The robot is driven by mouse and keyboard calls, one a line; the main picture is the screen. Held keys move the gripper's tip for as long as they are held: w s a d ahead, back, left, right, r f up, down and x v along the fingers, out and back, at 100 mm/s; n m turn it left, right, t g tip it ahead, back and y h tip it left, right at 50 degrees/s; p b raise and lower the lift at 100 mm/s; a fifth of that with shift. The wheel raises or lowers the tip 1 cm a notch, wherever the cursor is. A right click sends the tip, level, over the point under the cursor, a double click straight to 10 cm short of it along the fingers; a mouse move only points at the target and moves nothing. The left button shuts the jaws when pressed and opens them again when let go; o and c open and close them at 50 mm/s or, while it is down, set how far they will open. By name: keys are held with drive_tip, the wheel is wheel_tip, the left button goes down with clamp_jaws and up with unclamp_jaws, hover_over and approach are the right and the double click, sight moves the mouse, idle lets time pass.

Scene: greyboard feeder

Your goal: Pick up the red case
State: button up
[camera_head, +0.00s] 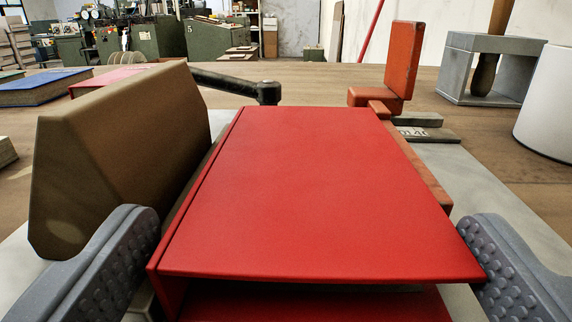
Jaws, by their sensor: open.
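The red case (315,195) lies straight ahead in the middle of the head camera view. Its flat top is toward me and its near end shows a dark gap under the top panel. My gripper (312,262) is open, with one grey studded finger at the left of the case and one at the right. The right finger is very close to the case's near right corner; I cannot tell whether it touches. The left finger is near the case's left side with a small gap. The lower part of the case is cut off by the frame.
A brown angled block (115,150) stands close along the case's left side. An orange-red upright piece (402,62) and a black handle (240,86) are behind it. A blue book (45,88) lies left; a grey stand (490,68) and white cylinder (550,105) are right.

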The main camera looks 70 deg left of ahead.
drive_tip(key=c, duration=0.6)
drive_tip(key=shift+c, duration=0.2)
drive_tip(key=shift+r, duration=0.1)
